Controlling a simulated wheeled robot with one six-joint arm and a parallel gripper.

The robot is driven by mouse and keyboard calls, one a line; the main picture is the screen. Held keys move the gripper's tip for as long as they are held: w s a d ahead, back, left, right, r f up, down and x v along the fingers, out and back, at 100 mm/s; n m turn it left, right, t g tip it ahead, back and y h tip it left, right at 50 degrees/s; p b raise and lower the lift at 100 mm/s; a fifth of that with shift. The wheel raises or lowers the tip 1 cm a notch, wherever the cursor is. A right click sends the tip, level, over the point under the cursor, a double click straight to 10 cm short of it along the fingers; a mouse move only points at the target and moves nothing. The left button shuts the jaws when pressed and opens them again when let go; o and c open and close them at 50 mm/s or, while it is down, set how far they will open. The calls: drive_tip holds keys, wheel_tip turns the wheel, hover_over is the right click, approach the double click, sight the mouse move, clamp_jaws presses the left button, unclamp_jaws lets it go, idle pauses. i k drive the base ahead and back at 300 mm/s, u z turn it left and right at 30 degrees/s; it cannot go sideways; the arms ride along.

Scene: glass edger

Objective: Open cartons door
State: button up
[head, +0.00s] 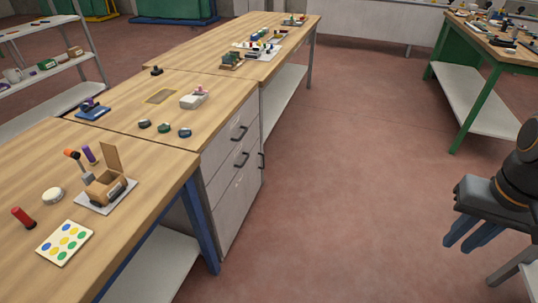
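No door marked as cartons can be made out. A white cabinet (225,208) under the middle workbench shows stacked front panels. It has a dark upper bar handle (239,132) and a dark lower bar handle (242,159). A small dark upright handle (262,160) sits at the cabinet's right edge; the panel it belongs to is seen too edge-on to tell. The visible fronts look shut. My gripper (458,246) is at the far right, pointing down-left over the floor. Its two blue fingers are apart with nothing between them, well away from the cabinet.
Open red floor (340,220) lies between the cabinet and my gripper. A wooden-topped bench (270,30) continues behind, and a green-legged bench (470,95) stands at the upper right. The near left bench (130,215) has a blue leg beside the cabinet.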

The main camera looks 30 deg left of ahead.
sight(229, 214)
drive_tip(key=u, duration=0.6)
drive_tip(key=i, duration=1)
drive_tip(key=u, duration=0.85)
